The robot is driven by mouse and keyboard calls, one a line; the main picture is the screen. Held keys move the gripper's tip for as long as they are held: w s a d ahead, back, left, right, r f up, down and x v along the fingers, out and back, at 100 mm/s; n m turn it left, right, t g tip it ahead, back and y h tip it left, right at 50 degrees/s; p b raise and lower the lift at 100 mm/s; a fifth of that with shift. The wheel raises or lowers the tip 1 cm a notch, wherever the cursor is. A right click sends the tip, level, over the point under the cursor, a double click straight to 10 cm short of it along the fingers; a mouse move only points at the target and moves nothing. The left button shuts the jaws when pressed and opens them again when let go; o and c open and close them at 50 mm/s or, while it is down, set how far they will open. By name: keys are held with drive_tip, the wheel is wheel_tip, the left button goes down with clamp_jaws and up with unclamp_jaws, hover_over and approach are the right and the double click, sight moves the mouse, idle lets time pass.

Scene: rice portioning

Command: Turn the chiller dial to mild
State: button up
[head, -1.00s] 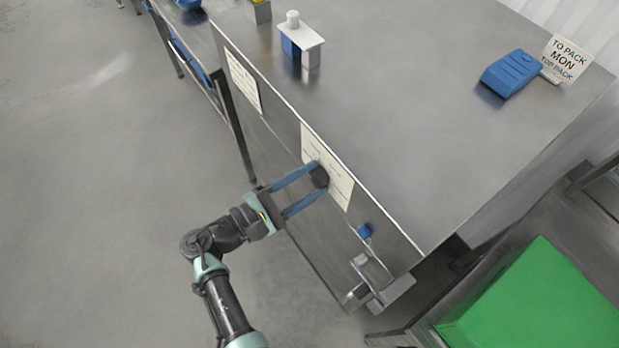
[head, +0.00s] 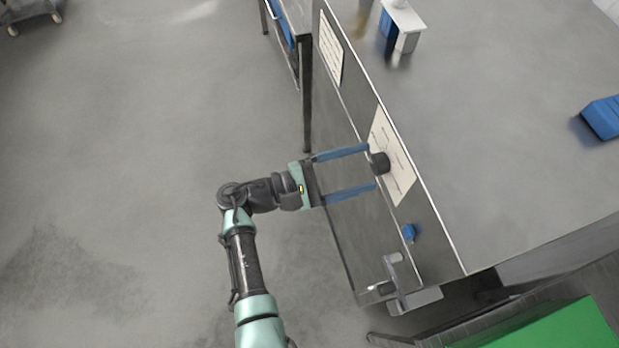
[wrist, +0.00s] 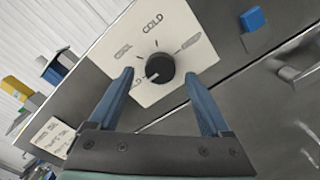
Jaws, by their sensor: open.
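The chiller dial (head: 380,163) is a black round knob on a white label plate (head: 397,180) on the front of the steel unit. In the wrist view the dial (wrist: 160,65) has the word COLD above it and other labels around it. Its pale mark is at the lower left, towards a label partly hidden by a finger, of which "LD" shows. My gripper (head: 371,166) is open and empty, its blue fingers apart on either side in front of the dial. In the wrist view my gripper (wrist: 159,75) shows clear gaps to the knob.
A blue knob (head: 409,231) and a metal bracket (head: 393,275) are on the front to the right of the dial. Another printed sheet (head: 331,48) is to its left. A white-topped stand (head: 404,18) and a blue object (head: 604,117) sit on top. Floor behind my gripper is clear.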

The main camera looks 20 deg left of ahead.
drive_tip(key=b+v, duration=0.3)
drive_tip(key=v, duration=0.7)
drive_tip(key=shift+s+a, duration=0.2)
drive_tip(key=shift+a, duration=0.05)
drive_tip(key=shift+w, duration=0.1)
